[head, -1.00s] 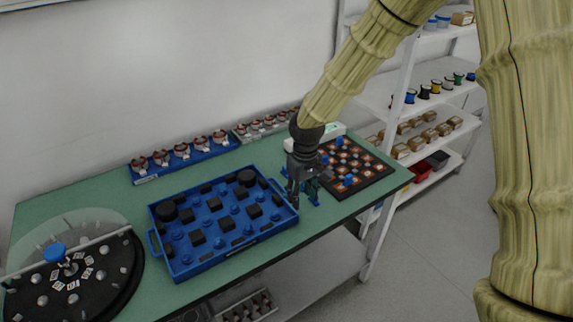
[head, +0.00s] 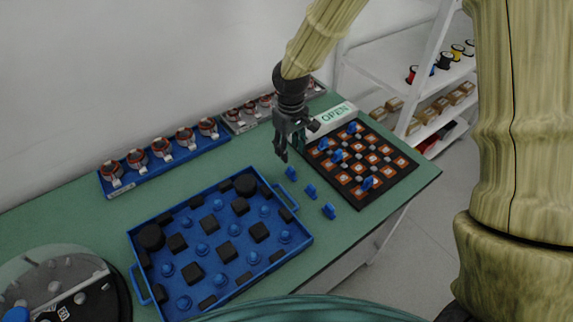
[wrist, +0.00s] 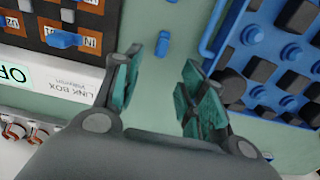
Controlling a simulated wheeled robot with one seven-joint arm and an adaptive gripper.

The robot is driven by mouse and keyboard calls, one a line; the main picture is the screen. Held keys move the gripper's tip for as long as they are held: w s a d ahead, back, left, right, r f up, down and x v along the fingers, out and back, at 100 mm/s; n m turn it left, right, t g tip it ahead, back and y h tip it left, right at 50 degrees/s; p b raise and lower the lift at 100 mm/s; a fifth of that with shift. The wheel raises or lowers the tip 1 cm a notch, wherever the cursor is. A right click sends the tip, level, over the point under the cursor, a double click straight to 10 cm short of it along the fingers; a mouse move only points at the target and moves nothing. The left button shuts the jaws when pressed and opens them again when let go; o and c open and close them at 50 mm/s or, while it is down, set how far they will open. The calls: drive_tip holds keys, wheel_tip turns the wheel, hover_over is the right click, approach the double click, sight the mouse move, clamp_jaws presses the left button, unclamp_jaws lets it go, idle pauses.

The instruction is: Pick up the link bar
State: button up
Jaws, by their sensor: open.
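Three small blue link bars stand in a row on the green table between the blue tray and the link box: a far one (head: 291,173), a middle one (head: 310,191) and a near one (head: 329,211). My gripper (head: 297,143) is open and empty above the table, close to the far bar. In the wrist view, a blue link bar (wrist: 162,43) lies beyond and between my open fingertips (wrist: 160,75), apart from them. Another bar shows in part at the top edge. The link box (head: 376,192) is a black board with orange squares and several blue bars on it.
The blue tray (head: 136,238) with black blocks and blue knobs is left of the bars. Racks of copper-wound parts (head: 161,148) line the wall. A round black turntable (head: 117,290) is at lower left.

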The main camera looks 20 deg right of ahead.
sight(291, 169)
drive_tip(key=shift+s+d+f, duration=0.1)
drive_tip(key=shift+s+f, duration=0.35)
drive_tip(key=shift+s, duration=0.2)
drive_tip(key=shift+s+d+f, duration=0.1)
drive_tip(key=shift+s+f, duration=0.3)
drive_tip(key=shift+s, duration=0.2)
drive_tip(key=shift+w+f+p, duration=0.1)
drive_tip(key=shift+f+p, duration=0.2)
drive_tip(key=shift+w+a+f, duration=0.15)
drive_tip(key=shift+w+f, duration=0.8)
drive_tip(key=shift+s+f+p, duration=0.55)
drive_tip(key=shift+p, duration=0.1)
drive_tip(key=f, duration=0.3)
drive_tip(key=shift+w+f+p, duration=0.2)
drive_tip(key=shift+w+p, duration=0.15)
drive_tip(key=shift+p, duration=0.05)
drive_tip(key=shift+s, duration=0.2)
drive_tip(key=shift+w+f, duration=0.1)
drive_tip(key=shift+c, duration=0.2)
clamp_jaws()
